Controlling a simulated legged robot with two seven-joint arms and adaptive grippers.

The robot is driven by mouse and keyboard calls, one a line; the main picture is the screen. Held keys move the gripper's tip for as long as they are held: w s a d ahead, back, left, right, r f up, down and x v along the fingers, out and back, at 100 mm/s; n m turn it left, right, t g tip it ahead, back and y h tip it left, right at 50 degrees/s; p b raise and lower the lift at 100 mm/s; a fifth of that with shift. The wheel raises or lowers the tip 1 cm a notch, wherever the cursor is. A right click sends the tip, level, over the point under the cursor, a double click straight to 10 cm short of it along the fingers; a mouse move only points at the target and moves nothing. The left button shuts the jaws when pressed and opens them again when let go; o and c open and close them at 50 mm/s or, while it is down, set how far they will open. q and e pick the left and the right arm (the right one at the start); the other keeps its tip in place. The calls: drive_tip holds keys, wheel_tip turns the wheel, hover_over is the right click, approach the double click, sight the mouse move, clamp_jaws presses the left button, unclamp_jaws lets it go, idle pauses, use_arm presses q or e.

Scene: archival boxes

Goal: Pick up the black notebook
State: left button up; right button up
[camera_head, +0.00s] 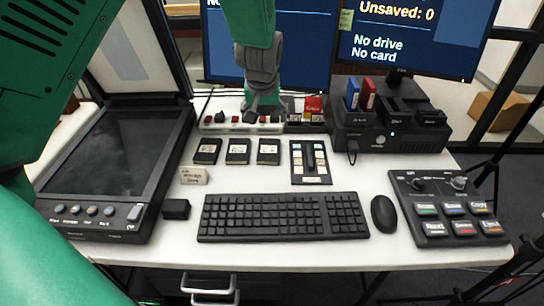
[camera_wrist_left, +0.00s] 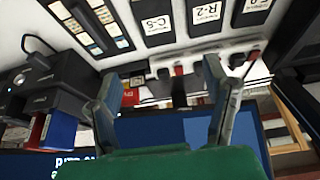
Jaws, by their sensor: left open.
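A small dark block (camera_head: 289,104), which may be the black notebook, stands beside a red one (camera_head: 313,104) behind the desk's middle; I cannot tell for certain that it is the notebook. My left gripper (camera_head: 262,102) points down over the back of the desk, just left of these blocks, near the power strip (camera_head: 222,122). In the left wrist view its fingers (camera_wrist_left: 160,82) are spread apart with nothing held between them. The red block (camera_wrist_left: 130,97) shows there beside one finger. My right gripper is not in view.
Three black labelled cartridges (camera_head: 237,151) lie before the power strip. A keyboard (camera_head: 283,216), mouse (camera_head: 384,213) and button panel (camera_head: 449,207) fill the front. A scanner (camera_head: 115,160) stands left, a black dock (camera_head: 390,122) right, and monitors (camera_head: 410,35) behind.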

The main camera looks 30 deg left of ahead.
use_arm(q)
drive_tip(key=b, duration=0.3)
approach(269, 149)
drive_tip(key=x, duration=0.2)
drive_tip(key=b+x, duration=0.1)
drive_tip(key=x, duration=0.1)
drive_tip(key=shift+s+a+f, duration=0.1)
drive_tip(key=shift+s+f, duration=0.1)
drive_tip(key=b+x, duration=0.1)
drive_tip(key=x, duration=0.4)
drive_tip(key=shift+w, duration=0.2)
drive_tip(key=c, duration=1)
